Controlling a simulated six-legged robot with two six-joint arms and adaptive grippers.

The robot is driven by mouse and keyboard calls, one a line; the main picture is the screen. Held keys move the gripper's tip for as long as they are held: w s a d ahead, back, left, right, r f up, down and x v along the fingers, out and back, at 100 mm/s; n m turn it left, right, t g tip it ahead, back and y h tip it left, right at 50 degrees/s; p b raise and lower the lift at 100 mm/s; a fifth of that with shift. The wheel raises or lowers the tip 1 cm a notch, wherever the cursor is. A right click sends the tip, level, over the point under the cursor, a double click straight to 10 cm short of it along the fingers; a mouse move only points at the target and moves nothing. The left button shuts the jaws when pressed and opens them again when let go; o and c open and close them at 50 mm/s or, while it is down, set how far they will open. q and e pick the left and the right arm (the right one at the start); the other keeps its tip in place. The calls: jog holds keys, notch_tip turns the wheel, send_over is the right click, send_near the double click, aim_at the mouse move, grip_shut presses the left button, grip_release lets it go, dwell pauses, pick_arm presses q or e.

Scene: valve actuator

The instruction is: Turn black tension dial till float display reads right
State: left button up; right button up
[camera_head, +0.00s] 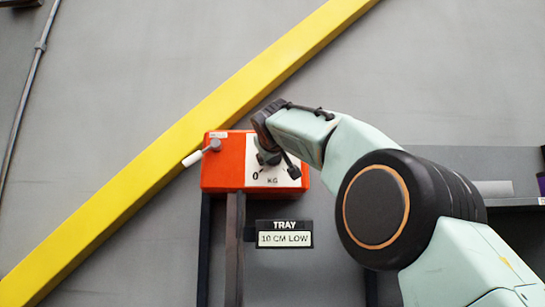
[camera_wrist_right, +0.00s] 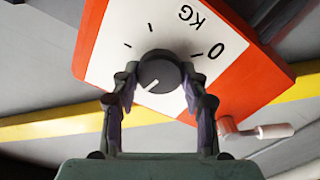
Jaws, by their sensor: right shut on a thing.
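The black dial (camera_wrist_right: 159,74) is round, with a short white pointer line, and sits on the white scale face of an orange box (camera_head: 222,171). The scale has tick marks, a "0" and "KG"; in the wrist view it appears turned over, and the pointer line points to the lower left, away from the "0". My right gripper (camera_wrist_right: 159,80) is shut on the dial, a finger on each side. In the head view the right gripper (camera_head: 270,157) hides most of the dial. The display sign (camera_head: 284,234) below the box reads "TRAY 10 CM LOW". My left gripper is in neither view.
A white-handled crank (camera_head: 203,153) sticks out at the box's left side; it also shows in the wrist view (camera_wrist_right: 255,130). A dark post (camera_head: 235,250) stands below the box. A yellow diagonal beam (camera_head: 110,215) runs behind it. A shelf (camera_head: 515,202) is at the right.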

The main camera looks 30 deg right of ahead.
jog(key=shift+w+f, duration=0.15)
jog(key=shift+f, duration=0.3)
jog(key=o, duration=1.1)
jog(key=shift+s+r, duration=0.2)
jog(key=shift+r, duration=0.05)
jog(key=shift+o, duration=0.3)
jog(key=shift+w, duration=0.1)
jog(key=shift+r, duration=0.1)
jog(key=v, duration=0.7)
jog(key=shift+s+a, duration=0.2)
jog(key=shift+s, duration=0.05)
